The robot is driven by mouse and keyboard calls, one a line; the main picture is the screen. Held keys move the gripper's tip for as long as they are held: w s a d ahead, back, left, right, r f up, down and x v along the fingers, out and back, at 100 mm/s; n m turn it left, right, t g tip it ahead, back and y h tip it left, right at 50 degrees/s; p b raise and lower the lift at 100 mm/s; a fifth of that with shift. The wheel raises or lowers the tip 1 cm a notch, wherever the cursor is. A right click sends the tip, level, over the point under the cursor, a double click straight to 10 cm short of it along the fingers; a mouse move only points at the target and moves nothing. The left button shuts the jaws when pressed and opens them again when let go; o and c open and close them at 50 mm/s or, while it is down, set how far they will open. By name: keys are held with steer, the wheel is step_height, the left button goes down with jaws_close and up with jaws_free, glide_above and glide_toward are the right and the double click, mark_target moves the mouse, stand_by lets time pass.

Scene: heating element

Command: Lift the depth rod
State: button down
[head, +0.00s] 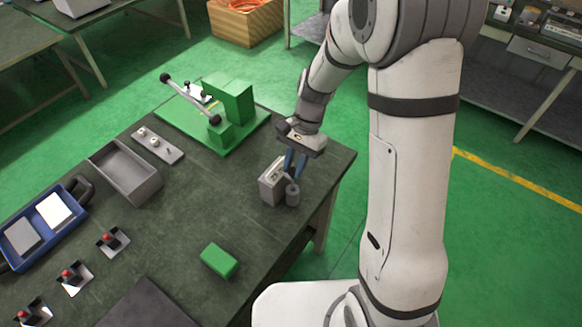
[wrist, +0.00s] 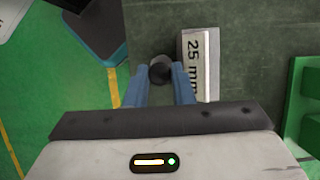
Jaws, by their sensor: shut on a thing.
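The depth rod (head: 292,194) is a short dark grey cylinder near the far right corner of the green-grey workbench. It looks upright, and I cannot tell whether its base touches the bench. My gripper (head: 296,172) reaches down from above, with its blue fingers shut on the rod's upper part. In the wrist view, the round dark top of the rod (wrist: 160,69) sits between the fingertips of my gripper (wrist: 160,85). A grey block (head: 271,183) with a pale "25 mm" label (wrist: 196,65) stands close beside the rod; the right finger is very near it.
A green fixture with a lever (head: 236,100) stands at the back of the bench (head: 185,215). A grey open tray (head: 128,175), a blue tote (head: 15,262), red-knobbed switches (head: 112,238) and a green block (head: 219,260) lie left and in front. Bench is clear around the middle.

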step_height(320, 180, up, 4)
steer(key=shift+w+f+p, duration=0.1)
steer(key=shift+f+p, duration=0.1)
steer(key=shift+p, duration=0.35)
steer(key=c, duration=1.5)
jaws_free()
